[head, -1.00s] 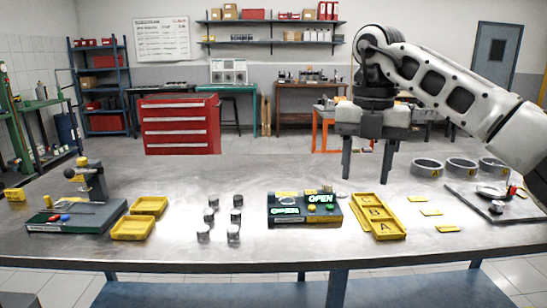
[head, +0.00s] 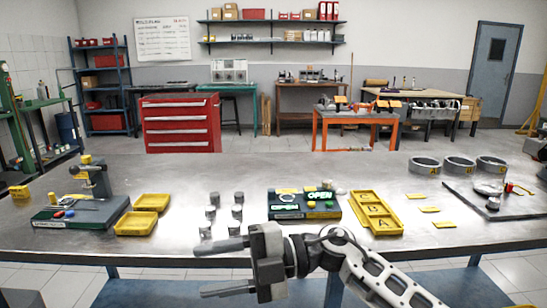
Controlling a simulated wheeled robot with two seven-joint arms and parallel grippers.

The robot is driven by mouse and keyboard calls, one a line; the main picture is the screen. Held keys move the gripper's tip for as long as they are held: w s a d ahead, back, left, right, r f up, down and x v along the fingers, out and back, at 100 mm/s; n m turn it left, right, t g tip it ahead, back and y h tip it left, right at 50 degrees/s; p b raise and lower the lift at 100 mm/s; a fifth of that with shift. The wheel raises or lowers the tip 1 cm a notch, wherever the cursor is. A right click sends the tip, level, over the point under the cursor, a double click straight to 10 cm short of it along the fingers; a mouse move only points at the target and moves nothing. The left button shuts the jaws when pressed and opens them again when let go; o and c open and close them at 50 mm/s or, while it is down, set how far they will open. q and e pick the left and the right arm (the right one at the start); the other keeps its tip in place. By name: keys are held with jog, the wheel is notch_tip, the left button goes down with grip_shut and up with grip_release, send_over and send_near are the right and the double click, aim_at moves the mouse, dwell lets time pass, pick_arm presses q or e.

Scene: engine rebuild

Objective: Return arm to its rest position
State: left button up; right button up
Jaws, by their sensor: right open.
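My right arm (head: 375,272) comes in from the bottom right, folded low at the front edge of the steel table. Its gripper (head: 205,270) points left in the head view, with its two dark fingers spread apart and nothing between them. The gripper is in front of the table edge and covers part of it. My left gripper is not in view.
The steel table (head: 240,176) bears a dark device with lit "OPEN" signs (head: 304,206), a yellow lettered tray (head: 375,212), yellow bins (head: 135,223), several metal cylinders (head: 212,214) and grey rings (head: 425,165). A red tool chest (head: 181,124) stands behind.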

jog(key=d+f+m+t+h, duration=0.5)
jog(key=d+f+m+t, duration=0.4)
jog(key=m, duration=0.5)
jog(key=d+f+m+t+h, duration=0.4)
jog(key=d+f+m+t, duration=0.2)
jog(key=m+t, duration=0.7)
jog(key=s+d+f+m+g+h, duration=0.2)
jog(key=s+d+f+g, duration=0.1)
jog(key=s+f, duration=0.3)
jog(key=s+d+f+m+g+h, duration=0.3)
jog(key=s+d+f+g, duration=0.1)
jog(key=s+f, duration=0.3)
jog(key=shift+s+d+f+g, duration=0.3)
jog(key=shift+s+d, duration=0.15)
jog(key=shift+s, duration=0.3)
